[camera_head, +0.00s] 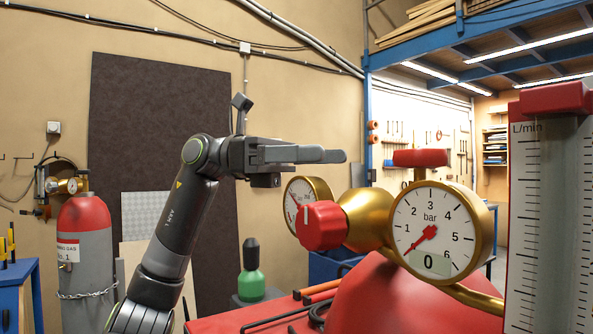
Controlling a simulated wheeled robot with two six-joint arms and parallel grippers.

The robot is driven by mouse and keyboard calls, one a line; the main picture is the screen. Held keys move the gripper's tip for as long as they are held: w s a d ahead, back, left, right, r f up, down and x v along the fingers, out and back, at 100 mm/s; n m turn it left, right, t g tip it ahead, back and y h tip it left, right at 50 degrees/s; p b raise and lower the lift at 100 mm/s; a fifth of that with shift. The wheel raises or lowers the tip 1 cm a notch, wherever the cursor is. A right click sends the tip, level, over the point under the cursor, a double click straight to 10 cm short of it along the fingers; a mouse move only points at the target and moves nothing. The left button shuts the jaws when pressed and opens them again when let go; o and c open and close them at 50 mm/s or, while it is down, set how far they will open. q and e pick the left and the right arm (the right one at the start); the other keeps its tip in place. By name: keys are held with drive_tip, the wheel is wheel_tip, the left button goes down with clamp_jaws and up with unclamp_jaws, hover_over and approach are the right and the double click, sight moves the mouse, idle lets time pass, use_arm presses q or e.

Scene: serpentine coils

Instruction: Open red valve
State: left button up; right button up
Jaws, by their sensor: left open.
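A brass regulator (368,216) stands at the right, with a red knob (322,226) facing left and forward. A red valve handle (420,158) sits on top of it. I cannot tell from the picture which of the two red parts is the task's valve. A gauge (432,232) marked in bar has its red needle pointing low left, with a 0 on its display. My left gripper (335,155) is open and level, pointing right. It appears above the red knob and left of the top handle, with a visible gap to both. My right gripper is not in view.
A second gauge (305,203) is partly hidden behind the knob. A tall L/min flow meter (552,210) fills the right edge. A red rounded surface (390,295) lies below the regulator. A red-topped gas cylinder (85,255) and a green bottle (251,284) stand farther left.

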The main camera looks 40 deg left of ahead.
use_arm(q)
drive_tip(key=shift+s+a, duration=0.15)
drive_tip(key=shift+a, duration=0.55)
drive_tip(key=shift+s+a, duration=0.1)
drive_tip(key=shift+a, duration=0.6)
